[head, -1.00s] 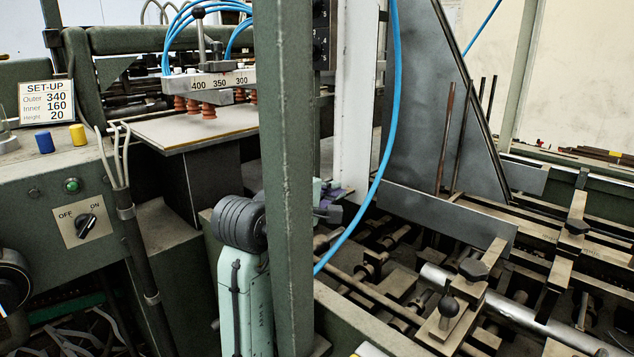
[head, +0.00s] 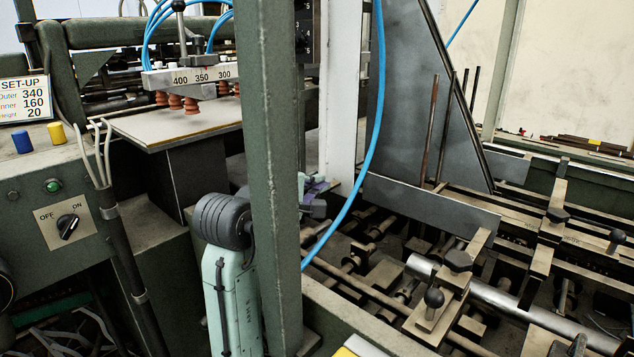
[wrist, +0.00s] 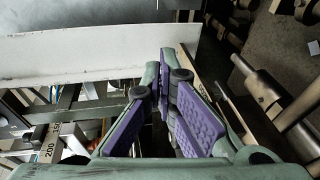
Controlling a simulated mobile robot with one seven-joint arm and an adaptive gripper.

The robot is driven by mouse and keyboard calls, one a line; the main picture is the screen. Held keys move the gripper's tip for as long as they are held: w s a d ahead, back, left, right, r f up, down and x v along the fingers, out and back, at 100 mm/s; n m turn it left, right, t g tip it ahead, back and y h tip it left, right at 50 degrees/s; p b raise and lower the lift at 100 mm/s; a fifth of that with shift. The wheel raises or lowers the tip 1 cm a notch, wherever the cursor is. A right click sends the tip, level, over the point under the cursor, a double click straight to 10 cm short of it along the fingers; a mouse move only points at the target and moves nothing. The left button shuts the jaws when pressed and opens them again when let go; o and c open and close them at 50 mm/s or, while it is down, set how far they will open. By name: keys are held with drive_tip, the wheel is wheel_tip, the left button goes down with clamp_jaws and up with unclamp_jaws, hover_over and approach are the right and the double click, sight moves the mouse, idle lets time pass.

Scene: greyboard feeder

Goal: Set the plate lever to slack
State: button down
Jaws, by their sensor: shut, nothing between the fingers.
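I cannot tell for sure which part is the plate lever. A black ball knob on a short stem (head: 434,298) stands upright on a clamp block, and a black wing knob (head: 458,260) sits on the same block, right of centre in the head view. A long grey metal plate (head: 430,208) stands on edge behind them. My gripper (head: 318,188) is mostly hidden behind the green post, left of the plate and knobs. In the wrist view my gripper (wrist: 163,82) has purple pads, is shut and empty, and points toward a pale plate edge (wrist: 70,55).
A green post (head: 275,190) and a hanging blue hose (head: 378,120) stand close to my arm. Rods, rails and blocks fill the feeder bed (head: 390,275). An OFF/ON switch (head: 68,226) and a SET-UP card (head: 22,100) are at left.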

drive_tip(key=v, duration=0.6)
drive_tip(key=shift+s, duration=0.25)
drive_tip(key=shift+a, duration=0.15)
